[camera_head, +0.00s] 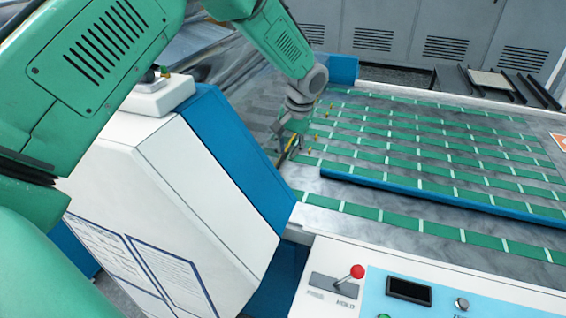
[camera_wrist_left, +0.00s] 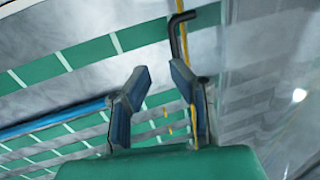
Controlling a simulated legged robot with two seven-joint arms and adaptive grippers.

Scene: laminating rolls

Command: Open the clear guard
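The clear guard (camera_wrist_left: 270,75) is a see-through panel on the right of the left wrist view. A yellow edge strip runs along it, with a bent black handle (camera_wrist_left: 176,38) at the top. In the head view, the yellow edge (camera_head: 287,150) shows beside the blue-and-white housing; the panel itself is hard to make out. My left gripper (camera_head: 284,128) is at this edge, above the belts. In the wrist view, its fingers (camera_wrist_left: 160,78) are apart with nothing between them. The handle's end lies by the right finger; I cannot tell whether they touch. My right gripper is out of view.
The white and blue housing (camera_head: 200,170) stands left of the belt bed. Green belts (camera_head: 400,217) and a blue bar (camera_head: 430,193) cross the bed. A control panel with a red-knobbed lever (camera_head: 357,272) is in front. Grey cabinets (camera_head: 400,35) stand behind.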

